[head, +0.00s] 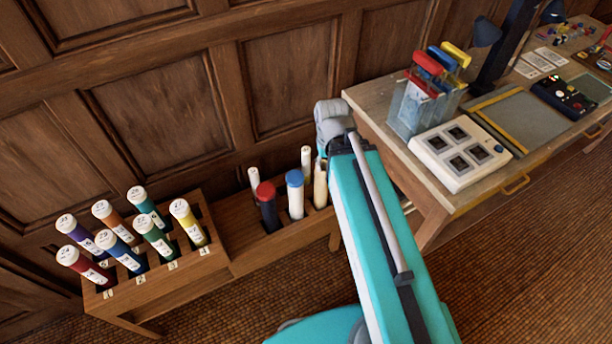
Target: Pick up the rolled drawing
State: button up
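Several rolls and tubes stand upright in the low wooden rack (268,247) at the centre. Among them are a thin white roll (254,181) at the back left, another white roll (306,161) at the back right, and a cream roll (320,188) partly behind my arm. I cannot tell which of these is the rolled drawing. A dark tube with a red cap (268,206) and a white tube with a blue cap (296,194) stand in front. My grey wrist is just above and right of the cream roll; my gripper's fingers are hidden behind my arm.
A lower-left rack (162,290) holds several numbered, white-capped coloured tubes. At right, a wooden desk (384,133) carries a clear bin (414,108) of red, blue and yellow items, a white panel (462,155) and a dark control box (563,97). A panelled wall stands behind.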

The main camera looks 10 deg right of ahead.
jog(key=o, duration=0.3)
jog(key=shift+o, duration=1)
jog(key=shift+w+f, duration=0.2)
jog(key=shift+w, duration=0.05)
jog(key=n+b, duration=1.5)
jog(key=n, duration=0.3)
send_near(306, 149)
jog(key=shift+s, duration=0.25)
jog(key=shift+w+f+n+b, duration=0.15)
jog(key=shift+w+n+b, duration=0.15)
jog(key=shift+w, duration=0.05)
notch_tip(306, 149, down, 9)
jog(key=b, duration=0.8)
jog(key=shift+r+b, duration=0.2)
jog(key=shift+b, duration=0.15)
jog(key=shift+f, duration=0.1)
